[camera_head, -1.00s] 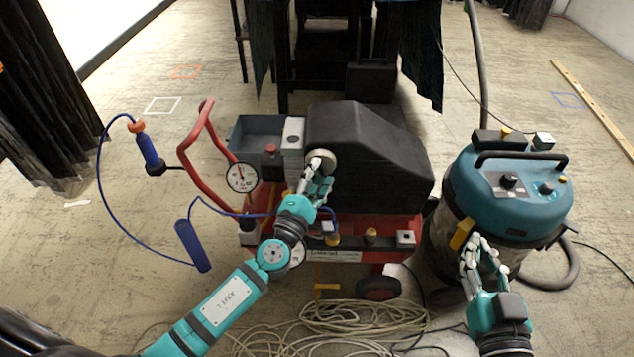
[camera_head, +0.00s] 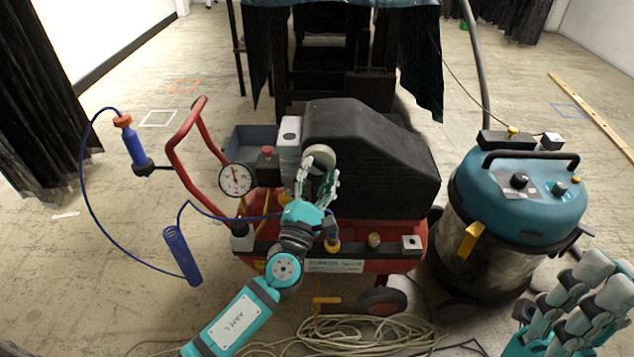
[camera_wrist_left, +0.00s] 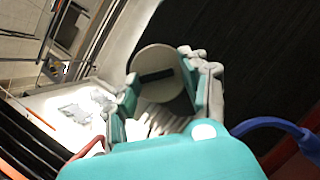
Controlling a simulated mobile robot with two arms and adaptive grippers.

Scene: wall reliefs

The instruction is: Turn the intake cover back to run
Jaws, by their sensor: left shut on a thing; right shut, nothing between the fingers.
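The intake cover (camera_head: 321,158) is a pale round disc on the front of the black compressor housing (camera_head: 375,150). In the left wrist view the cover (camera_wrist_left: 158,75) shows a dark slot across its face, lying slightly tilted. My left gripper (camera_head: 317,180) is at the cover, with fingers on both sides of its rim, shut on it. The fingers and hand hide the lower part of the cover. My right gripper (camera_head: 585,300) is shut and empty at the lower right, in front of the vacuum cleaner.
A teal vacuum cleaner (camera_head: 520,200) stands right of the compressor. A red handle (camera_head: 180,150), a pressure gauge (camera_head: 237,180) and a coiled blue hose (camera_head: 181,255) are on the left. Loose cable (camera_head: 370,335) lies on the floor in front.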

